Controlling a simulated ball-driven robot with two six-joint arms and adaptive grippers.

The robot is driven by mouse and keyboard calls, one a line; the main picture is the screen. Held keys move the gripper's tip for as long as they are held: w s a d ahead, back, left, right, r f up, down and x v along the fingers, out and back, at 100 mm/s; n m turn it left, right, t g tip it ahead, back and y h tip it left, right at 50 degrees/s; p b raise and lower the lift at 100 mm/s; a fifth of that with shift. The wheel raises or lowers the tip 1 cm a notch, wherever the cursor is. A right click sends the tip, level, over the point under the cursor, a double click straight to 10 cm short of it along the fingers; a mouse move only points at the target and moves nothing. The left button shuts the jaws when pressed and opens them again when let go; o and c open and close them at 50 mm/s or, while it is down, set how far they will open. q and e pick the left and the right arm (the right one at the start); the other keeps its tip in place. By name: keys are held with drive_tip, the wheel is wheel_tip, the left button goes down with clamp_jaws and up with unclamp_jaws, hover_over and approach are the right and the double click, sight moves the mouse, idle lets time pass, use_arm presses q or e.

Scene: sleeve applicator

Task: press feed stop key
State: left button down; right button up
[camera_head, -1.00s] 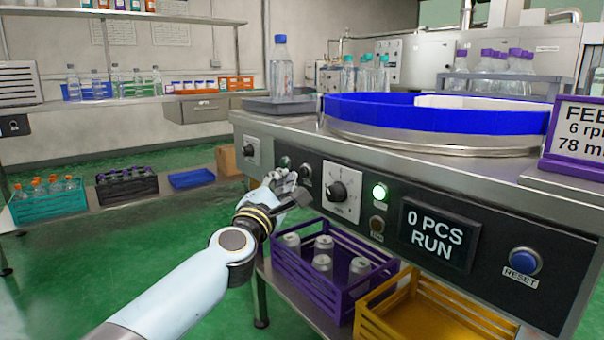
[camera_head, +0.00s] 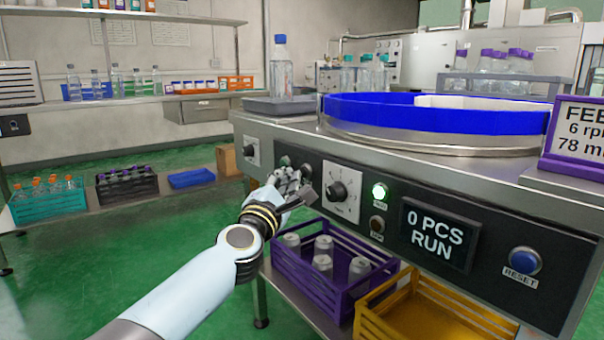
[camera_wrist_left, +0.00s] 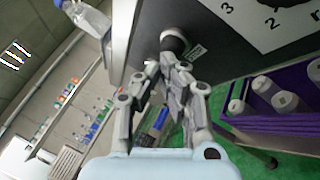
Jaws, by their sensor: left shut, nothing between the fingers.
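My left gripper (camera_head: 297,178) is shut and empty in front of the machine's dark control panel (camera_head: 335,215). In the left wrist view its fingertips (camera_wrist_left: 172,64) are just below a dark round key (camera_wrist_left: 173,40) with a small label beside it. Whether they touch it I cannot tell. In the head view a dark round key (camera_head: 285,161) shows just above the fingers, which partly cover this part of the panel. The display (camera_head: 436,236) reads "0 PCS RUN". My right gripper is not in view.
A dial (camera_head: 339,192), a lit green lamp (camera_head: 380,192), a small brownish button (camera_head: 377,224) and a blue RESET button (camera_head: 525,261) are to the right. A purple crate (camera_head: 320,284) with cans and a yellow crate (camera_head: 420,310) stand below the panel.

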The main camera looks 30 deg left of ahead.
use_arm(q)
drive_tip(key=shift+w+d, duration=0.1)
drive_tip(key=shift+w, duration=0.15)
drive_tip(key=shift+s, duration=0.1)
idle(0.6)
drive_tip(key=shift+s+a, duration=0.3)
drive_tip(key=shift+s, duration=0.35)
drive_tip(key=s, duration=0.1)
drive_tip(key=s+a, duration=0.1)
drive_tip(key=s, duration=0.1)
drive_tip(key=s+a+p, duration=0.1)
drive_tip(key=shift+s, duration=0.3)
idle(0.6)
